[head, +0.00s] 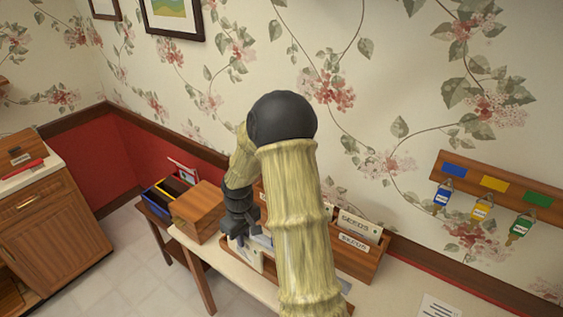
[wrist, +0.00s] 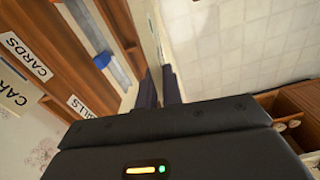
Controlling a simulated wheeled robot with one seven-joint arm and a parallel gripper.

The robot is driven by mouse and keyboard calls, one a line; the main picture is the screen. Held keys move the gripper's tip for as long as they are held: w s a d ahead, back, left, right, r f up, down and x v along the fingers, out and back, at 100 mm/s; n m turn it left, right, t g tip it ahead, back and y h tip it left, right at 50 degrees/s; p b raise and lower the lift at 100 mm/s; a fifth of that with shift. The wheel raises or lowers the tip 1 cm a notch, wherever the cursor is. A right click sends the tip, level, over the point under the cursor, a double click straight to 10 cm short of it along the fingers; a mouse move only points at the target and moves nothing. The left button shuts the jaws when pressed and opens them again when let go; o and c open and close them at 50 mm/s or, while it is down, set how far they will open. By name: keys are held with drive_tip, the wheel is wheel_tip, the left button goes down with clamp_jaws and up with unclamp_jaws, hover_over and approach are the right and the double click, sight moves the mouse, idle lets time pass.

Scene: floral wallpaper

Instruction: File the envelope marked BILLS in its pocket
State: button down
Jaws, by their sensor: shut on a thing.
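In the head view my gripper (head: 243,222) is low over the table, beside the left end of a wooden pocket rack (head: 370,262). The wrist view shows my gripper (wrist: 161,90) shut on a thin pale envelope (wrist: 149,35), seen nearly edge-on; its marking cannot be read. To its left in the wrist view are a pocket label ending in "LLS" (wrist: 84,107), partly hidden by my gripper, a CARDS label (wrist: 27,57) and a CARDS envelope (wrist: 12,87). An envelope marked SEEDS (head: 357,222) stands in the rack's right pocket. My arm hides the rack's middle.
A wooden box (head: 200,211) stands left of my gripper on the white table (head: 228,262). Beyond it is a dark bin with coloured edges (head: 161,202). A key rack (head: 492,190) hangs on the right wall. A paper sheet (head: 440,306) lies at the right.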

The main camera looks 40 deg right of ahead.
drive_tip(key=a+f+m+b, duration=0.1)
drive_tip(key=a+f+b, duration=0.3)
drive_tip(key=f, duration=0.8)
drive_tip(key=a+f+m+b, duration=0.1)
drive_tip(key=a+f+b, duration=0.4)
drive_tip(key=f, duration=0.7)
drive_tip(key=shift+s+a+f+m+b, duration=0.25)
drive_tip(key=shift+s+f+m+b, duration=0.15)
drive_tip(key=shift+b, duration=0.1)
drive_tip(key=shift+s+r, duration=0.1)
drive_tip(key=shift+r, duration=0.05)
